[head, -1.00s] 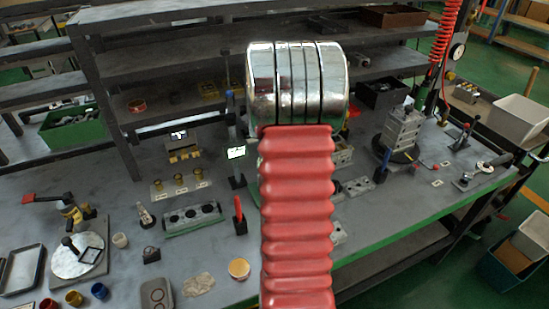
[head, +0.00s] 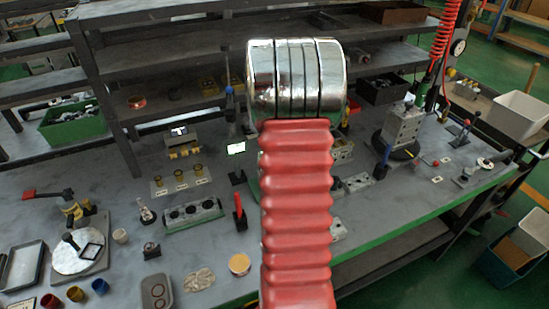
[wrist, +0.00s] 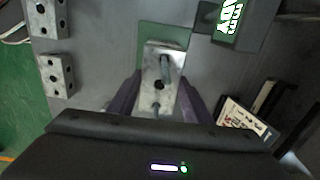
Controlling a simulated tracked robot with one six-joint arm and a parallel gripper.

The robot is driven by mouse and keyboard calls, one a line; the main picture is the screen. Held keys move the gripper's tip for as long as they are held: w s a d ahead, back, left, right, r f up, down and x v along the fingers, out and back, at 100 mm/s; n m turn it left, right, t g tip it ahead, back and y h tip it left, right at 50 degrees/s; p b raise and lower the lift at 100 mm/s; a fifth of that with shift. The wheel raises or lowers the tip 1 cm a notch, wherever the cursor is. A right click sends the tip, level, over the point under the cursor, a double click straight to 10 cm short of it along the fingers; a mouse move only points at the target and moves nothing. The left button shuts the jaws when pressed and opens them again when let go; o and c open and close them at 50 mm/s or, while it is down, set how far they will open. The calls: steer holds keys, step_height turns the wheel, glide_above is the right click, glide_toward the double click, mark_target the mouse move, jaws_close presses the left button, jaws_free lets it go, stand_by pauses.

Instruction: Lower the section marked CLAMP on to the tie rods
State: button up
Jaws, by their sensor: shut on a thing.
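In the wrist view, my gripper (wrist: 160,102) has its purple fingers on both sides of a grey metal block (wrist: 160,78). The block has a round hole in its middle. Rod-like metal pieces show at its far and near ends; I cannot tell whether they pass through it or lie on it. No CLAMP marking can be read on it. A flat green surface (wrist: 163,35) shows beyond and below the block. How high the block is held cannot be told. In the head view my red arm sleeve hides the gripper and the block.
Drilled metal blocks (wrist: 57,75) stand at the left in the wrist view. A lit READY display (wrist: 228,18) is at the far right. In the head view a block stack (head: 403,125) stands on a dark round base. Shelves (head: 200,65) rise behind the bench.

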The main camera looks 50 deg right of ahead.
steer(key=shift+f, duration=0.7)
steer(key=o, duration=1.5)
step_height(320, 180, up, 14)
steer(key=shift+f, duration=0.15)
stand_by(0.7)
